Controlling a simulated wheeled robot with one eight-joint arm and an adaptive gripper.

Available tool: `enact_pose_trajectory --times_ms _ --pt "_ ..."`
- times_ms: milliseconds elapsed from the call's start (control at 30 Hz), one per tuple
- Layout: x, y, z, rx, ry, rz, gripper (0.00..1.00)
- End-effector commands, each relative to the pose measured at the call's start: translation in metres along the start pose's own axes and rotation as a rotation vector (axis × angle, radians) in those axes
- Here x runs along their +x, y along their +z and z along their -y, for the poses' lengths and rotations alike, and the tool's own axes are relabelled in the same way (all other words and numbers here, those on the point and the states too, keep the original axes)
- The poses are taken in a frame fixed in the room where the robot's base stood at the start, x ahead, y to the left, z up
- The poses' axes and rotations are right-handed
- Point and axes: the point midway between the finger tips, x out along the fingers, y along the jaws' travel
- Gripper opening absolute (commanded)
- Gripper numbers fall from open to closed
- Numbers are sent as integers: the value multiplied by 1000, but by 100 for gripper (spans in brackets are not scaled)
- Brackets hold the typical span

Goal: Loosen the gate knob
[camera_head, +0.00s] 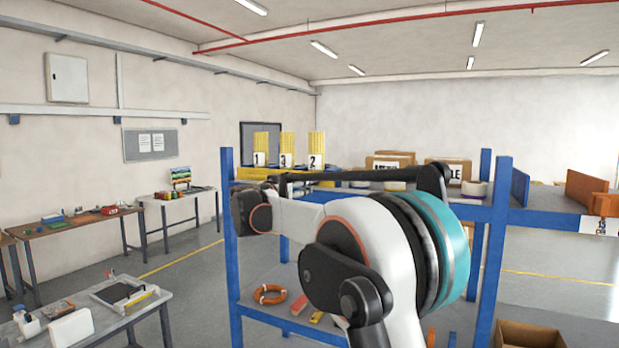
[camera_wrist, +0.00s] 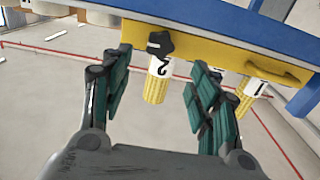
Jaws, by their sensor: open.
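A black knob (camera_wrist: 160,43) sits on the yellow front panel (camera_wrist: 212,54) in the wrist view, which looks upside down. Beside it is a yellow ribbed column with a white label 2 (camera_wrist: 157,66). My gripper (camera_wrist: 158,72) is open and empty, its green-padded fingers apart on either side of the knob and column in the picture. Whether they reach the knob's depth I cannot tell, but no contact shows. In the head view, the yellow columns labelled 1, 3 and 2 (camera_head: 316,150) stand on the blue rack (camera_head: 230,250). My arm hides the gripper and knob there.
A yellow handle (camera_wrist: 277,72) juts from the panel at right in the wrist view. A blue rack beam (camera_wrist: 230,22) runs past the panel. Cardboard boxes (camera_head: 448,172) and white rolls stand on the rack's top. Workbenches (camera_head: 75,229) line the left; the floor between is clear.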

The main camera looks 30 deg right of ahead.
Motion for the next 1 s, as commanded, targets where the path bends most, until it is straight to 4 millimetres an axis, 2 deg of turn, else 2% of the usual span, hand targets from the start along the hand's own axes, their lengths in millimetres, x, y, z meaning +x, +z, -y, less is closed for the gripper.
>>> enact_pose_trajectory --times_ms 33,300,500,700,967,1000 --pt "12 -2 -1 0 3 0 55" --pt "64 -3 -1 -1 2 1 55" --pt "92 -2 -1 -1 1 1 55" --pt "104 -1 -1 -1 1 1 55" --pt "104 0 0 -1 1 1 55" --pt "104 0 0 -1 1 1 53"
